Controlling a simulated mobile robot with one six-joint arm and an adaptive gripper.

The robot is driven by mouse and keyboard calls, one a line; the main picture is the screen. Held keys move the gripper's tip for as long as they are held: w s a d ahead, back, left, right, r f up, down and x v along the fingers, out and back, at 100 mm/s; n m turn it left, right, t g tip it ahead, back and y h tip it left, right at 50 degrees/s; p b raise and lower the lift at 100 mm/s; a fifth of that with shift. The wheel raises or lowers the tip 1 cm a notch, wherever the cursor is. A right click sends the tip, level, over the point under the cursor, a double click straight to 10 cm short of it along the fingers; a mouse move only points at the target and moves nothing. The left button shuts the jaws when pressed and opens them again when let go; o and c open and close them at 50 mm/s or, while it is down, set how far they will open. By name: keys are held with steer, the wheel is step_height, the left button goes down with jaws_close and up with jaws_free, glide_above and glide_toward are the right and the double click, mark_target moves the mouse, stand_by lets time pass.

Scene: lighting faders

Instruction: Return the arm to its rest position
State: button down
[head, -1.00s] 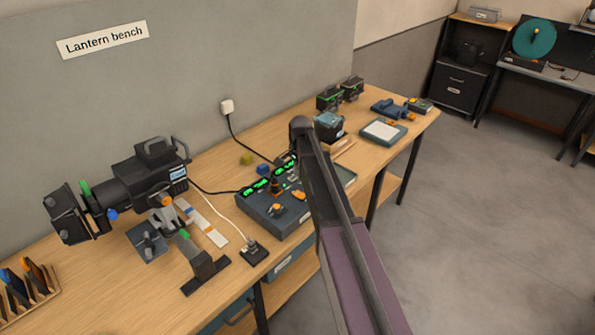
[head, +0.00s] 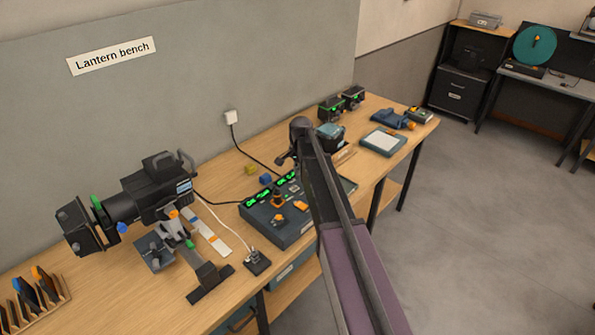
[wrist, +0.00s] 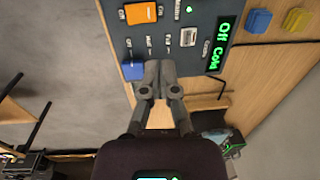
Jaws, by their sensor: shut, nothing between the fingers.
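My arm (head: 325,190) rises from the lower right and bends above the lighting console (head: 305,235). In the head view its far end is mostly hidden behind the arm; a dark piece of it shows left of the bend. In the wrist view my gripper (wrist: 157,72) is shut and empty, its fingertips together over the console's edge. The console panel (wrist: 165,20) shows an orange cap (wrist: 141,12), a blue cap (wrist: 132,70), a pale grey cap (wrist: 188,37) and a lit green display (wrist: 224,45). I cannot tell whether the fingertips touch the panel.
A lantern (head: 150,200) stands on the bench left of the console. A yellow block (head: 251,169) and a blue block (head: 265,179) lie behind the console. A flat tablet-like device (head: 383,142) lies to the right. Open floor (head: 490,220) is right of the bench.

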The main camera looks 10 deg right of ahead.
stand_by(0.3)
steer(key=s+f+n+b, duration=0.2)
steer(key=s+n, duration=0.1)
steer(key=s, duration=0.7)
steer(key=s+a+f+n+b, duration=0.1)
steer(key=s+n, duration=0.3)
steer(key=s, duration=0.5)
steer(key=s+a+f+n+b, duration=0.1)
steer(key=s+f+n+b, duration=0.3)
steer(key=s, duration=0.6)
steer(key=shift+s+a+g, duration=0.25)
steer(key=shift+s+g, duration=0.05)
stand_by(0.3)
